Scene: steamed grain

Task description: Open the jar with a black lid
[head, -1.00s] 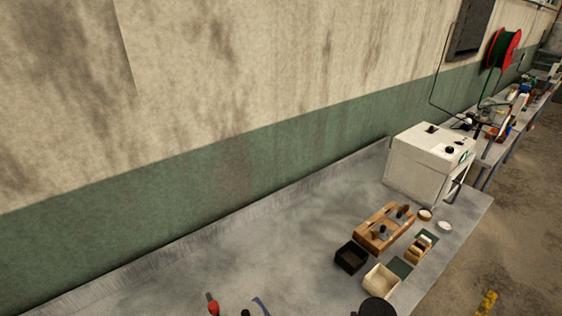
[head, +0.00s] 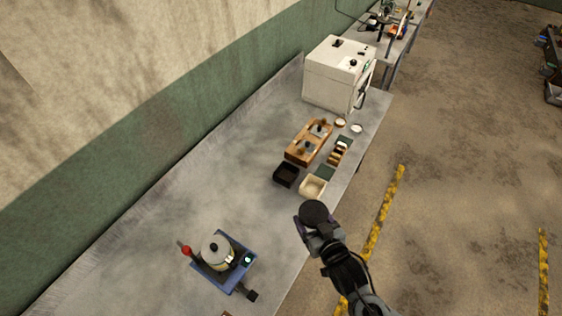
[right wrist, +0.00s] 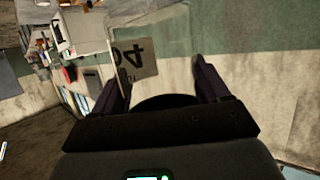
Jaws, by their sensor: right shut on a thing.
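My right gripper (head: 308,223) is at the table's front edge in the head view. It is shut on a round black lid (head: 315,212), seen from above as a dark disc. In the right wrist view, the lid's dark edge (right wrist: 165,101) shows between the two fingers of the gripper (right wrist: 163,72). A pale, see-through shape lies beyond the fingers there, but I cannot tell whether it is the jar's glass. No jar body shows below the lid in the head view. My left gripper is not in view.
A pot (head: 216,250) stands on a blue device (head: 238,272) at the front left. A black box (head: 286,174), a cream box (head: 312,187), a wooden rack (head: 310,141) and a white machine (head: 335,75) stand farther back. The table's middle is clear.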

